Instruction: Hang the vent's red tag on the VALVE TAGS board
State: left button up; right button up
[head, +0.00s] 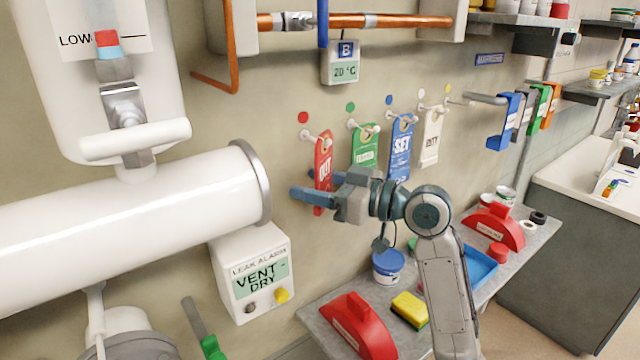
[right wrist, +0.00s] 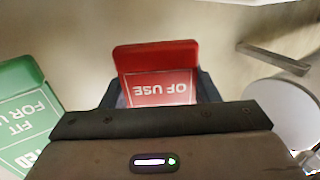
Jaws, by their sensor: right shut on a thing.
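The red tag (head: 323,158) is upright at the leftmost peg of a row on the wall, just below a red dot (head: 303,117). Its top is at the peg; I cannot tell whether its hole is around it. My right gripper (head: 315,196) is shut on the tag's lower part. In the right wrist view the red tag (right wrist: 160,75) shows "OF USE" upside down between the fingers. A green tag (head: 364,146), a blue tag (head: 401,145) and a white tag (head: 431,136) hang to its right. No VALVE TAGS lettering is readable. My left gripper is out of view.
A white pipe (head: 130,210) with a flange ends left of the tag. The leak alarm box (head: 250,272) reads "VENT - DRY". Below my right arm, a shelf holds a blue tub (head: 388,267), a yellow sponge (head: 410,309) and red lockout pieces (head: 358,325).

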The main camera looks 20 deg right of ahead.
jog(key=shift+w+f, duration=0.15)
jog(key=shift+f, duration=0.25)
jog(key=o, duration=1)
jog(key=shift+o, duration=0.2)
jog(key=shift+s+a+r, duration=0.15)
jog(key=shift+s+a, duration=0.05)
jog(key=shift+s, duration=0.05)
jog(key=shift+w+d, duration=0.1)
jog(key=shift+r, duration=0.15)
